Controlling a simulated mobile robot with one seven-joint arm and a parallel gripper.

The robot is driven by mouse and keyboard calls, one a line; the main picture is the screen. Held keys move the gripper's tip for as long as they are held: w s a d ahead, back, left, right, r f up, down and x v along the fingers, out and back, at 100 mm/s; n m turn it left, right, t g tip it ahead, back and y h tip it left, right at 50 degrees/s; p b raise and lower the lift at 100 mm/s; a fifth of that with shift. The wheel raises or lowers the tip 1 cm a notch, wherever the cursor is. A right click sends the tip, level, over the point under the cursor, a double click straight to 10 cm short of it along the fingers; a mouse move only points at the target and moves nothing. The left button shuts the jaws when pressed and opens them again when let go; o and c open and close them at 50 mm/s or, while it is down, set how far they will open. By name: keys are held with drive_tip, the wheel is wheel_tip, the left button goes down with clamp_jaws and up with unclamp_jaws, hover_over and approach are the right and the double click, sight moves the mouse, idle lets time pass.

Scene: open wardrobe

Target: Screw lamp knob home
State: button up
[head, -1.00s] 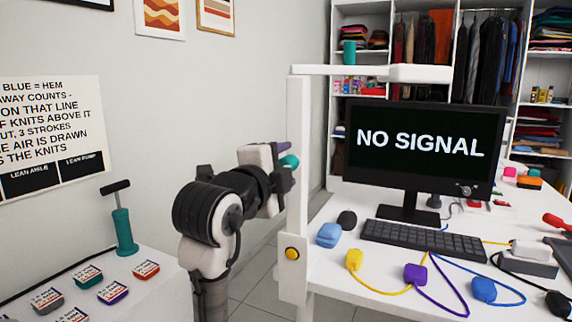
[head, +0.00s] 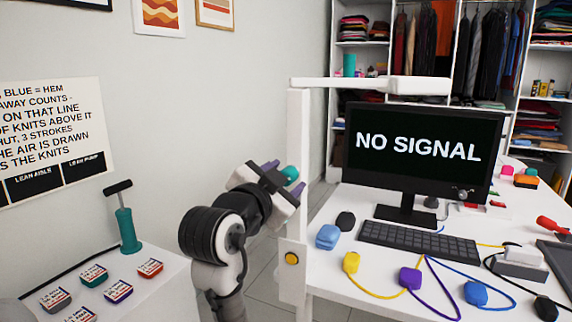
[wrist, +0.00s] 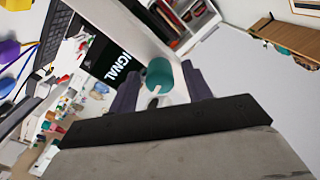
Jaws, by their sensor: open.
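The teal lamp knob (head: 290,173) shows beside the white lamp post (head: 298,130), at my gripper's tip. In the wrist view the knob (wrist: 160,74) is a teal cylinder with a pale line on its face, in front of the post. My gripper (head: 283,178) is open, with its purple fingers on either side of the knob. In the wrist view the fingers (wrist: 160,88) straddle it, and I cannot tell whether either touches it. The knob's seat and any thread are hidden. The lamp's white arm (head: 345,84) reaches right over the monitor.
A yellow button (head: 291,258) sits low on the post. The white desk (head: 385,290) at right holds a monitor (head: 412,145), keyboard (head: 415,238) and several coloured cables. A side table (head: 160,298) at left holds a teal pump (head: 126,230) and small labelled boxes.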

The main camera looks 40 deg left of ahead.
drive_tip(key=n+p, duration=0.3)
drive_tip(key=n, duration=0.2)
drive_tip(key=shift+r, duration=0.2)
drive_tip(key=shift+f+n+p, duration=0.15)
drive_tip(key=shift+n+p, duration=0.55)
drive_tip(key=shift+n, duration=0.5)
drive_tip(key=c, duration=1)
drive_tip(key=m+b, duration=0.2)
drive_tip(key=m, duration=0.2)
drive_tip(key=shift+f, duration=0.15)
clamp_jaws()
drive_tip(key=m+b, duration=0.3)
drive_tip(key=m, duration=0.2)
drive_tip(key=m+b, duration=0.3)
drive_tip(key=m, duration=0.3)
drive_tip(key=shift+m+b, duration=0.6)
drive_tip(key=shift+m, duration=0.5)
